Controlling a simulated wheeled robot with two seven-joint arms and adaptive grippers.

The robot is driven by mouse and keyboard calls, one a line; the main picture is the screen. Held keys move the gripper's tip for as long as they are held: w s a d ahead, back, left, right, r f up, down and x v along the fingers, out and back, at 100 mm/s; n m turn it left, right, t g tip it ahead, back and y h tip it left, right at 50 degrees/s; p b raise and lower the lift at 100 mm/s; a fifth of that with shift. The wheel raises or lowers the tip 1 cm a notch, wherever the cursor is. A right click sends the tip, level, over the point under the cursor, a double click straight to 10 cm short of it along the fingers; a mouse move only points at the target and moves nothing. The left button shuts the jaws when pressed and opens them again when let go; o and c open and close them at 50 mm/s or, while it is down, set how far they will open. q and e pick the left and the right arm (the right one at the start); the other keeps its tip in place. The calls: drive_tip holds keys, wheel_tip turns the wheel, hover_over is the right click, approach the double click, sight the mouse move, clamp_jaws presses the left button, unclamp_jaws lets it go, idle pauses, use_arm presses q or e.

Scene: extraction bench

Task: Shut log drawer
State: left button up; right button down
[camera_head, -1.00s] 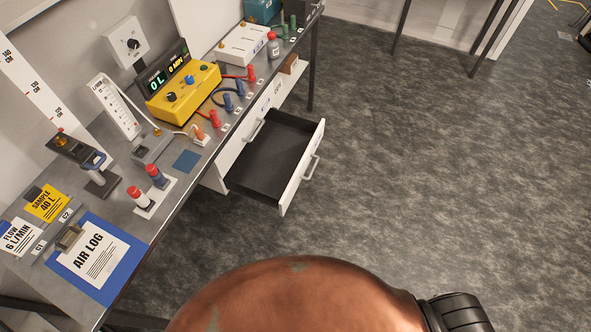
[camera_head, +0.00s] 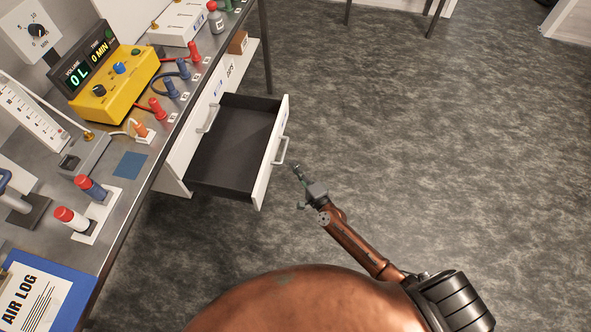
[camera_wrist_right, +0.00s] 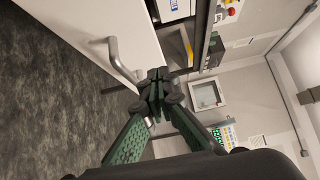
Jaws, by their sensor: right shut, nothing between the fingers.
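The log drawer (camera_head: 225,165) is pulled out from the white bench unit. Its dark interior looks empty in the head view. Its white front (camera_head: 271,157) carries a pale bar handle (camera_head: 281,151). My right gripper (camera_head: 296,168) is just to the right of the drawer front, near the handle, with its fingers shut and empty. In the right wrist view the closed green fingertips (camera_wrist_right: 157,84) are beside the grey handle (camera_wrist_right: 121,62) on the white front (camera_wrist_right: 88,20). I cannot tell whether they touch it. My left gripper is out of view.
The bench top (camera_head: 140,185) carries a yellow meter (camera_head: 115,85), red-and-blue connectors and an air log clipboard (camera_head: 40,295). A second handle (camera_head: 208,118) sits on the unit's front behind the open drawer. The grey floor (camera_head: 420,130) to the right is clear.

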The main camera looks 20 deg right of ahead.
approach(272, 147)
drive_tip(key=w+d, duration=0.2)
drive_tip(key=w, duration=0.1)
drive_tip(key=w+a, duration=0.1)
drive_tip(key=a, duration=0.1)
drive_tip(key=shift+w+a+r, duration=0.2)
drive_tip(key=shift+w+a, duration=0.1)
drive_tip(key=shift+w, duration=0.1)
drive_tip(key=shift+w+a+f, duration=0.1)
drive_tip(key=shift+w+a, duration=0.15)
drive_tip(key=shift+a, duration=0.1)
